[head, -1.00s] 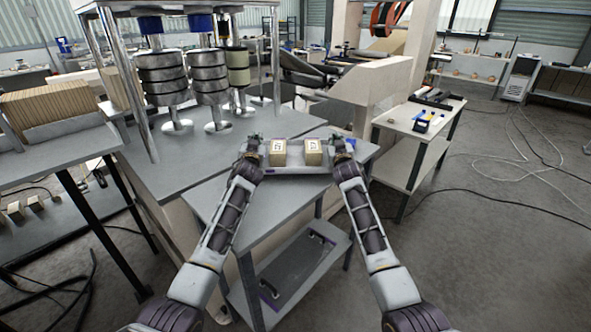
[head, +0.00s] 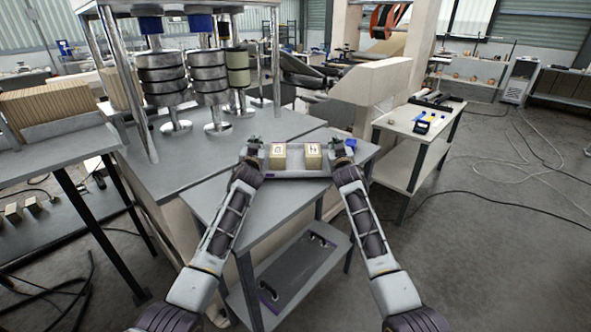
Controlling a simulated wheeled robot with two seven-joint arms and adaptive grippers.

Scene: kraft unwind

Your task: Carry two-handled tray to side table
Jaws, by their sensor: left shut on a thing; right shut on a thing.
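The grey two-handled tray (head: 297,174) is in the middle of the head view, over the grey-topped table in front of me. It bears two tan boxes (head: 278,156) (head: 313,155) with labels on top, side by side. My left gripper (head: 254,145) is shut on the tray's left end. My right gripper (head: 340,147) is shut on its right end. The fingers hide the handles. I cannot tell whether the tray touches the table top. A side table (head: 427,136) with a pale top stands to the right, apart from the tray.
Small items, among them a dark device (head: 422,127) and blue and yellow pieces, lie on the side table, with dark bars at its back. A machine with stacked dark rollers (head: 163,80) stands at the left. Cables (head: 520,195) cross the open floor at right.

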